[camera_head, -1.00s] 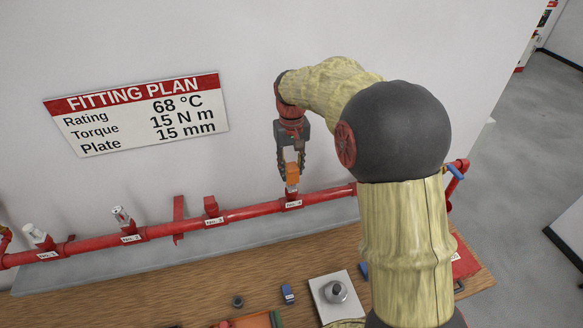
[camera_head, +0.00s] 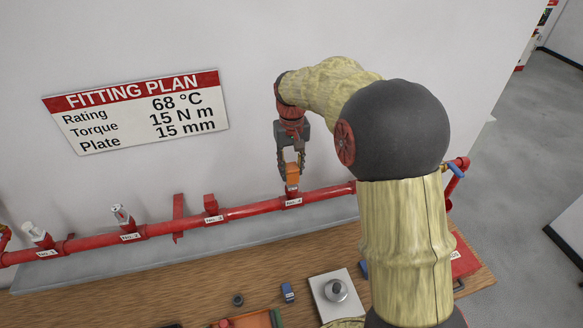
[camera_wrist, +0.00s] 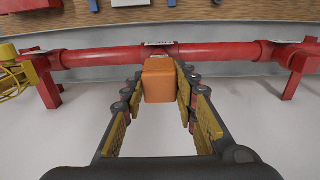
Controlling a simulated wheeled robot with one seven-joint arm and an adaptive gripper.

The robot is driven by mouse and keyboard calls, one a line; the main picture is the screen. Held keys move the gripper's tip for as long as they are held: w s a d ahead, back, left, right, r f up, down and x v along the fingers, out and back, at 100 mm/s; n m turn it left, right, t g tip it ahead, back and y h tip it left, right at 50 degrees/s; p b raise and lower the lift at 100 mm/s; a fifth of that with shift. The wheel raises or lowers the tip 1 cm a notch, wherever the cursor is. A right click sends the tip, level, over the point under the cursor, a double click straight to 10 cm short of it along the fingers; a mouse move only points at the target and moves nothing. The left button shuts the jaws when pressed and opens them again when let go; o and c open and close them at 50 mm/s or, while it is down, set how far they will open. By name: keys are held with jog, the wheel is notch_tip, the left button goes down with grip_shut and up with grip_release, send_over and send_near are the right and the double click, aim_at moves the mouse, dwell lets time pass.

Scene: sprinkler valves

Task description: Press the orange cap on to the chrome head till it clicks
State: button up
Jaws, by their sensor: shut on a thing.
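My gripper (camera_head: 291,163) points down over the red pipe and is shut on the orange cap (camera_head: 292,175). The orange cap also shows in the wrist view (camera_wrist: 159,79), a block between the two yellow-padded fingers. It sits directly above the labelled outlet on the pipe at the right, touching or nearly touching it. The chrome head under the cap is hidden, so I cannot tell whether the cap is fully seated. Two other chrome heads (camera_head: 122,215) and (camera_head: 35,231) stand uncapped on the pipe at the left.
The red pipe (camera_head: 255,210) runs along the wall. A wooden bench (camera_head: 190,280) in front holds a dark ring (camera_head: 238,300), a small blue block (camera_head: 288,292) and a white plate (camera_head: 322,298) with a metal fitting. A fitting plan sign (camera_head: 137,112) hangs on the wall.

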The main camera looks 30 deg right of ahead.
jog(key=shift+f+b, duration=0.4)
jog(key=shift+f, duration=0.4)
jog(key=o, duration=1.2)
jog(key=shift+o, duration=0.2)
jog(key=shift+r+p, duration=2.5)
jog(key=shift+r, duration=1.5)
